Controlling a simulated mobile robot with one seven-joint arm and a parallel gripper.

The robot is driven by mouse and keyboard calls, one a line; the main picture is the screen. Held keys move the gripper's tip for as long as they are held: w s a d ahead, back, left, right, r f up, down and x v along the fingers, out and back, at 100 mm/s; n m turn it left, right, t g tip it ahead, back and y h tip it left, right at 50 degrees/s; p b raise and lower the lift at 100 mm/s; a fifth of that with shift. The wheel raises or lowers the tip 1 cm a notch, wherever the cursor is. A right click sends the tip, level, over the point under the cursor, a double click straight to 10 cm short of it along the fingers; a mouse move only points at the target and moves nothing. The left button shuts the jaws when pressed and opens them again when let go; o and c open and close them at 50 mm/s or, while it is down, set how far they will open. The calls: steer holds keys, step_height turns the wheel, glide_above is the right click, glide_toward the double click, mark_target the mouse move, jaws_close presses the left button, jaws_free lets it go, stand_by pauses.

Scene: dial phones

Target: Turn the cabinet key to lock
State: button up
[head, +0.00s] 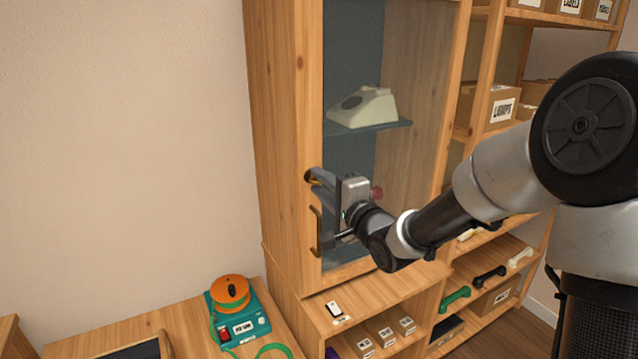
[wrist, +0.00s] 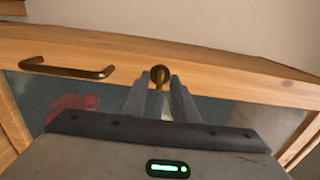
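The tall wooden cabinet (head: 282,130) has a glass door with a wooden frame, and the door looks closed. A brass key (wrist: 159,78) stands in a round keyhole plate on the door frame. In the head view, a bit of the brass key (head: 315,181) shows at the fingertips. My gripper (wrist: 160,84) has one finger on each side of the key, with a small gap visible beside it, so the fingers look open around it. In the head view, my gripper (head: 319,178) reaches the door's left frame and mostly hides the key.
A brass door handle (head: 316,231) sits just below the key; it also shows in the wrist view (wrist: 67,69). A cream phone (head: 362,106) stands on a shelf behind the glass. A teal and orange device (head: 238,312) stands on the lower bench at left.

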jaws_close()
steer(key=n+b, duration=0.2)
steer(key=n, duration=0.1)
steer(key=shift+f, duration=0.1)
steer(key=n+b, duration=0.3)
steer(key=n, duration=0.1)
steer(key=n+b, duration=0.4)
steer(key=n, duration=0.2)
steer(key=shift+n+b, duration=1.8)
steer(key=shift+n, duration=0.7)
